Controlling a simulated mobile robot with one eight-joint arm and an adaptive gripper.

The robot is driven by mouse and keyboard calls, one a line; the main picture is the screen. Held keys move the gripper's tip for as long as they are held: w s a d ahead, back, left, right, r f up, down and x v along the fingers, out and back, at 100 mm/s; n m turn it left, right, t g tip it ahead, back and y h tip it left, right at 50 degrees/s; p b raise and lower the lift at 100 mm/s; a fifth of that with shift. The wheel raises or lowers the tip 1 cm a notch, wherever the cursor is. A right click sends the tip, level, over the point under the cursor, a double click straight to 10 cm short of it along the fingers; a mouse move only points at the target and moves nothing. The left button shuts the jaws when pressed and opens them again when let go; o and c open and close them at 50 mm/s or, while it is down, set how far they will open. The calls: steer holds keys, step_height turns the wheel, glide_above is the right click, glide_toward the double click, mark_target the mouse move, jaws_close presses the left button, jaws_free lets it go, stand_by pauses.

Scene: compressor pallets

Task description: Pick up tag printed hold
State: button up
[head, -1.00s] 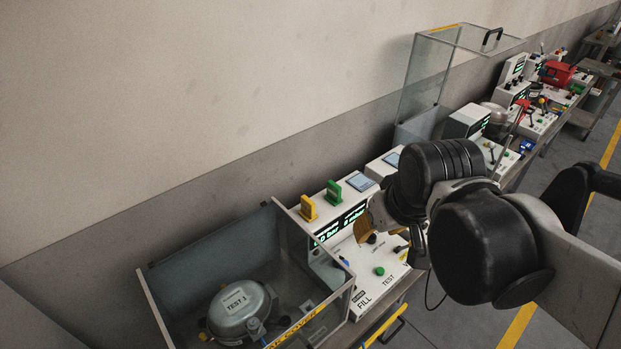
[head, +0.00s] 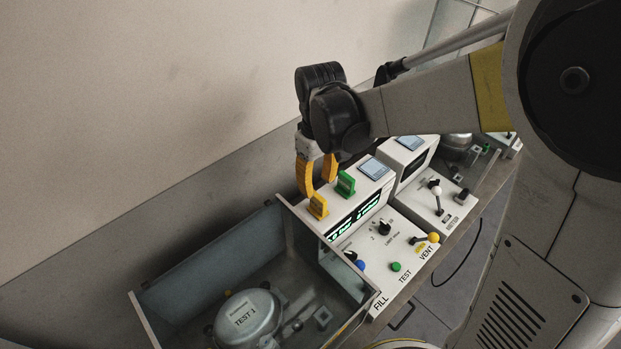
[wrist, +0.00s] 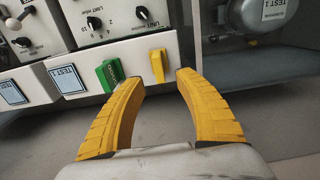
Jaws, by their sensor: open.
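Two small upright tags stand in holders on top of the white test unit. One is a yellow tag (head: 318,206), also in the wrist view (wrist: 158,66); no print on it is readable. The other is a green tag (head: 346,184), beside it in the wrist view (wrist: 109,76), with lettering too small to read surely. My gripper (head: 317,180) has curved yellow fingers and is open and empty, just above the tags. In the wrist view the gripper (wrist: 160,79) has its fingertips spread, with the yellow tag beyond them and between them, apart from both.
A clear-walled box (head: 205,262) holding a compressor labelled TEST 1 (head: 246,316) stands at the lower left. The unit's panel (head: 382,250) carries knobs, buttons and a lever. The wall is close behind.

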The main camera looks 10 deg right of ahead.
mark_target(318, 205)
steer(key=f, duration=0.3)
steer(key=shift+s+f+b, duration=0.25)
steer(key=shift+f+b, duration=0.05)
steer(key=shift+f, duration=0.05)
steer(key=f, duration=0.2)
steer(key=f+b, duration=0.1)
steer(key=f, duration=0.2)
steer(key=shift+w+d+f, duration=0.1)
steer(key=shift+w+f, duration=0.05)
steer(key=shift+w, duration=0.05)
jaws_close()
